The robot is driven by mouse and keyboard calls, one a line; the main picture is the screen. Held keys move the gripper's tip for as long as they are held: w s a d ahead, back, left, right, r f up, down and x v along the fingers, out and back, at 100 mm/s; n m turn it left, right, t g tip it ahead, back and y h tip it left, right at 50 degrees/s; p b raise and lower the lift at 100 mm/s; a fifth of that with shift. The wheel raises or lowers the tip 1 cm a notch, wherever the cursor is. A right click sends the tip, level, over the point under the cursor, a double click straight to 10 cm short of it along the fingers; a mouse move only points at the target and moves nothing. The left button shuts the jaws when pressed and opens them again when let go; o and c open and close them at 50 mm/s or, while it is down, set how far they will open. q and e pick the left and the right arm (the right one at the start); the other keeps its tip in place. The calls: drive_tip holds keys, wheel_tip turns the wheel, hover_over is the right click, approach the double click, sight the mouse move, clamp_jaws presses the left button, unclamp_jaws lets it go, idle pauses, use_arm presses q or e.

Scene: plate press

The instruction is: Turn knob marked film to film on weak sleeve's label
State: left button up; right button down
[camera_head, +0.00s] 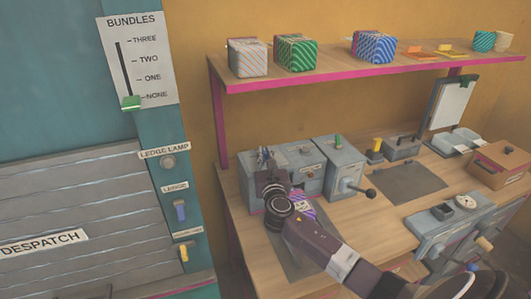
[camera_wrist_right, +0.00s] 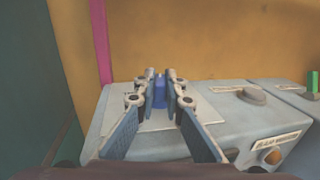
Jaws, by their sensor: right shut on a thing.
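My right gripper (camera_head: 268,170) reaches over the left grey machine box (camera_head: 251,197) on the table. In the right wrist view its fingers (camera_wrist_right: 160,98) are closed on the sides of a small blue knob (camera_wrist_right: 159,91). The knob stands on a pale plate on the box's top. Markings around it are hidden or too small to read. A purple striped packet (camera_head: 303,207) with a pale label lies just in front of the box, partly hidden by my right arm. Its label cannot be read. My left gripper is not in view.
A box with a black-knobbed lever (camera_head: 341,168) stands to the right. Wrapped boxes (camera_head: 295,54) stand on the shelf (camera_head: 330,75) above. A dark mat (camera_head: 408,183) lies clear on the table.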

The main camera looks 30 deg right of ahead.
drive_tip(key=m+g+h, duration=0.2)
drive_tip(key=h, duration=0.1)
drive_tip(key=shift+w+a+f+m+h, duration=0.1)
drive_tip(key=shift+a+m+h, duration=0.1)
drive_tip(key=shift+m+h, duration=0.1)
drive_tip(key=shift+m+g+h+b, duration=1.15)
drive_tip(key=shift+m+g+h, duration=0.6)
drive_tip(key=shift+g, duration=0.35)
drive_tip(key=c, duration=2)
unclamp_jaws()
wheel_tip(320, 180, up, 10)
drive_tip(key=shift+r, duration=0.1)
